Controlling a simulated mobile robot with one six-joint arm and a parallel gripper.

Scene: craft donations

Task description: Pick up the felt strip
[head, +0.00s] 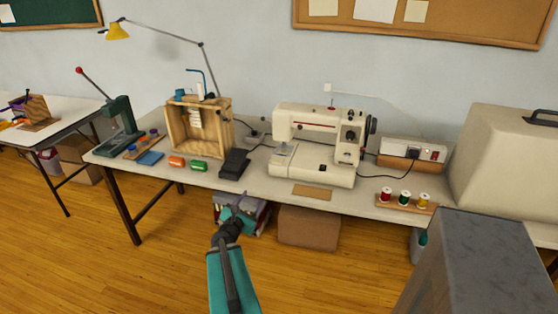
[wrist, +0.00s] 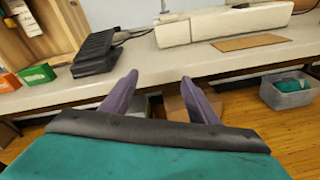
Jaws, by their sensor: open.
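No piece in view is clearly a felt strip. A flat tan piece (head: 312,191) lies on the table in front of the sewing machine; it also shows in the wrist view (wrist: 250,43). A flat blue piece (head: 150,158) lies near the table's left end. I cannot tell whether either is felt. My gripper (head: 235,207) is in front of the table's front edge, left of the tan piece and apart from it. In the wrist view its two purple fingers (wrist: 158,80) are spread with nothing between them.
The table (head: 228,187) bears a black pedal (head: 235,163), sewing machine (head: 318,145), wooden crate (head: 225,130), thread spools (head: 405,199) and green press (head: 120,128). A cardboard box (head: 308,228) and grey bin (wrist: 287,97) stand below. A grey block (head: 468,260) stands front right.

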